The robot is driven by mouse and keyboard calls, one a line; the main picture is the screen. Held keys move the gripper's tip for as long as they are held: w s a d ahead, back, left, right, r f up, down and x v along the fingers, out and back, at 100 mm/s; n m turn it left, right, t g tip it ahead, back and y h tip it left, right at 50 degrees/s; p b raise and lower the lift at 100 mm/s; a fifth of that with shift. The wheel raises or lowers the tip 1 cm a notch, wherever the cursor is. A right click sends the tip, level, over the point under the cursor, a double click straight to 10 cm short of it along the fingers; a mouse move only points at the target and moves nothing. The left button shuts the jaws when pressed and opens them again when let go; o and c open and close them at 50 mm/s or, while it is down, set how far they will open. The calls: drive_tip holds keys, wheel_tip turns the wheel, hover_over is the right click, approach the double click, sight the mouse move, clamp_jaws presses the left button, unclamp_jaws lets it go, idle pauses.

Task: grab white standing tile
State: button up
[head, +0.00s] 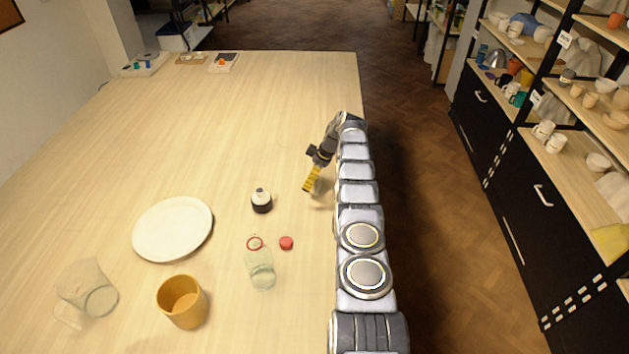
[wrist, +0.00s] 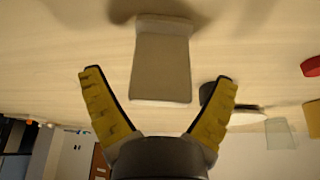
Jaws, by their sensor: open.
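The white standing tile (wrist: 160,65) shows as a pale upright slab in the middle of the wrist view, between and ahead of my two yellow fingers. My gripper (wrist: 160,77) is open, with one finger to each side of the tile and a visible gap on both sides. In the head view my gripper (head: 311,182) is low over the table near its right edge. There the tile is mostly hidden by the gripper and hard to make out.
On the table (head: 230,110) stand a dark jar with a white top (head: 261,200), a red cap (head: 286,243), a clear glass (head: 261,270), a white plate (head: 173,229), an orange mug (head: 182,301) and a glass jug (head: 88,290). The far middle is clear.

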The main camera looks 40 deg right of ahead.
drive_tip(key=c, duration=1.2)
drive_tip(key=shift+o, duration=0.2)
